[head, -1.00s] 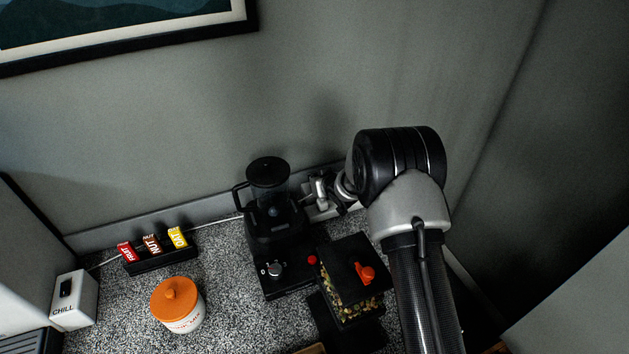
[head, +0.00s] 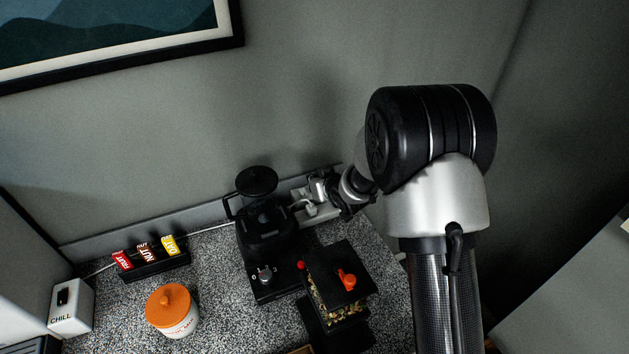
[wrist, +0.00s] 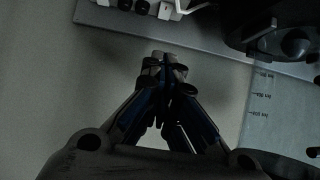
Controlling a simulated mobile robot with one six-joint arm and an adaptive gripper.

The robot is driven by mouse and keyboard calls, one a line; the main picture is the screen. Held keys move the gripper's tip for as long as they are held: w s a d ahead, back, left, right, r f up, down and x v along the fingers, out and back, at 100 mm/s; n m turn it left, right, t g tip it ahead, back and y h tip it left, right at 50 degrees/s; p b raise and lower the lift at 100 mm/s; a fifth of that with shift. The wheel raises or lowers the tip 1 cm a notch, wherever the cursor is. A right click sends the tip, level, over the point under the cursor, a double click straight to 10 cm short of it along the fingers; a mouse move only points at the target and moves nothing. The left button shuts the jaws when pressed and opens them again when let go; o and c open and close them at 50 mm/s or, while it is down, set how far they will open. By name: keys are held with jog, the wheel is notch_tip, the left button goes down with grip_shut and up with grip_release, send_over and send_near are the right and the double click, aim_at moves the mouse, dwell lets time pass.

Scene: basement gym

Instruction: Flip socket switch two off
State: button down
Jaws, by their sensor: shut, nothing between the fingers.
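A pale socket strip (head: 325,208) sits low on the back wall, just right of the blender, with a white plug at it. My gripper (head: 333,197) is in front of its right part and hides much of it. In the wrist view my gripper (wrist: 165,62) is shut and empty, its fingertips together over bare grey surface. Part of a pale fitting with dark round parts (wrist: 167,10) shows at the top edge of that view, apart from the fingertips. I cannot make out the single switches or their positions.
A black blender (head: 266,225) stands left of my gripper. An orange-lidded jar (head: 172,311), a rack of bars (head: 150,262) and a white CHILL switch box (head: 71,307) stand left. A white cord runs along the wall.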

jog(key=shift+w+r+p, duration=0.35)
jog(key=shift+w+p, duration=0.05)
jog(key=shift+w, duration=0.1)
jog(key=shift+a+f, duration=0.1)
jog(key=b, duration=0.2)
send_over(304, 193)
notch_tip(304, 193, down, 7)
jog(key=shift+r, duration=0.2)
notch_tip(304, 193, down, 2)
jog(key=shift+f, duration=0.2)
jog(key=shift+w+a+f, duration=0.1)
jog(key=shift+f, duration=0.3)
